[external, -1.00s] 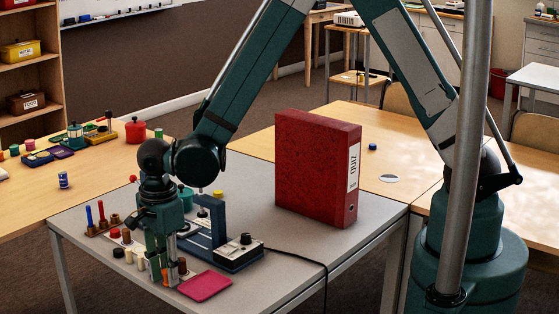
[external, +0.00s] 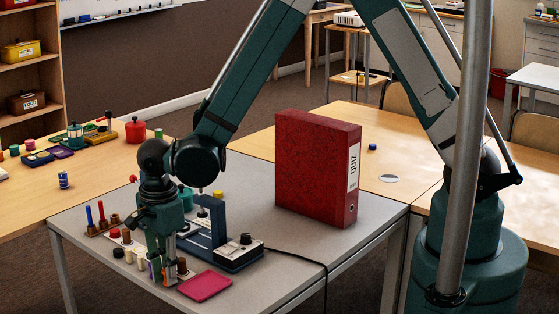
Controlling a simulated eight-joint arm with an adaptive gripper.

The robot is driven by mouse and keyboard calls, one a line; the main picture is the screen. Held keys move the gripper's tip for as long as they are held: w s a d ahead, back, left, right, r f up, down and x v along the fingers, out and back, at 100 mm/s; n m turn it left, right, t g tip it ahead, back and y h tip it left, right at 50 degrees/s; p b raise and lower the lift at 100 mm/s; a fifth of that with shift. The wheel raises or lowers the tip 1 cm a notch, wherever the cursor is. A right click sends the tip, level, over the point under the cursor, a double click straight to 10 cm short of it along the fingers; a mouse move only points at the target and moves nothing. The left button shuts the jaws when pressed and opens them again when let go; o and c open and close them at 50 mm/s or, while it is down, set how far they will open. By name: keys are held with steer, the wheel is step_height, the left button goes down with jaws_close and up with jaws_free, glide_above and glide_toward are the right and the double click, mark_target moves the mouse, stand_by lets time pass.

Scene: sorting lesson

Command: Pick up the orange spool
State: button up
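My gripper (external: 163,275) points down over the grey table (external: 290,243), low among small pieces near the front edge. A small bit of orange, likely the orange spool (external: 164,271), shows between or just behind the fingers; most of it is hidden. The view is too small to tell whether the fingers touch it. A brown spool-like piece (external: 181,265) stands just right of the fingers.
Left of the gripper are pale and dark small pieces and a rack with red and blue pegs (external: 101,216). A dark blue device (external: 225,245) stands close right, a pink tray (external: 205,286) in front. A red binder (external: 315,170) stands farther back.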

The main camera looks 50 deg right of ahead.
steer(key=shift+r+p, duration=0.95)
steer(key=shift+r, duration=4.05)
